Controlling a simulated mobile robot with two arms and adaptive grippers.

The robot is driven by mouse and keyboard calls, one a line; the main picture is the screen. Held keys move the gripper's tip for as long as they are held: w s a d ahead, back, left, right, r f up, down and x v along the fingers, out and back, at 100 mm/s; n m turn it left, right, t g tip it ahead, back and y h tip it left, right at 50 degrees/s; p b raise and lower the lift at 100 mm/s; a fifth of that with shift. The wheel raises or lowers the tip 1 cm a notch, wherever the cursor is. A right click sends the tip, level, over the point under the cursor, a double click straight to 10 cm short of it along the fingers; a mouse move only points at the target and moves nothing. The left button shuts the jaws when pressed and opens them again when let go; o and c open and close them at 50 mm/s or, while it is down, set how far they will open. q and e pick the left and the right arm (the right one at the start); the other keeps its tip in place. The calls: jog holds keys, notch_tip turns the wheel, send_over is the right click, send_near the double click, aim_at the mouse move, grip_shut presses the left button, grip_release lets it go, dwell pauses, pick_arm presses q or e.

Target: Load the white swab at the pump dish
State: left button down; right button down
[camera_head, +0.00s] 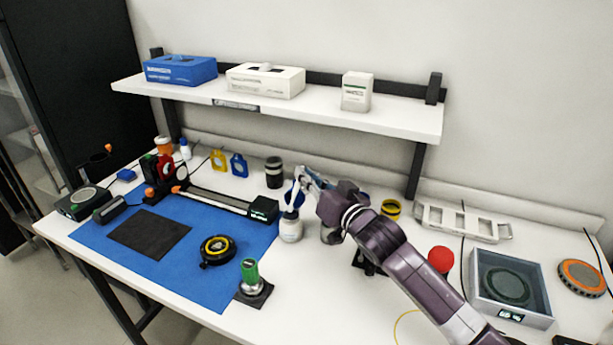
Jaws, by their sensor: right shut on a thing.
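A white bottle with a label (291,230), which looks like the pump dish, stands upright on the bench right of the blue mat. My right gripper (303,178) is just above it, shut on a slim white thing (295,196) that looks like the white swab. The thing points down toward the bottle's top. I cannot tell whether its tip touches the dish. My right arm comes in from the lower right and hides part of the bench. My left gripper is not in view.
A blue mat (120,250) carries a black pad, a round black and yellow device (217,250) and a rail. A green-handled tool (250,272) stands near the front edge. A dark jar (274,172) stands behind the bottle.

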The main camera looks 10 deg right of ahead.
jog(key=shift+f+b, duration=0.5)
jog(key=shift+f, duration=0.55)
dwell(1.4)
notch_tip(320, 180, up, 7)
jog(key=p, duration=0.7)
dwell(0.4)
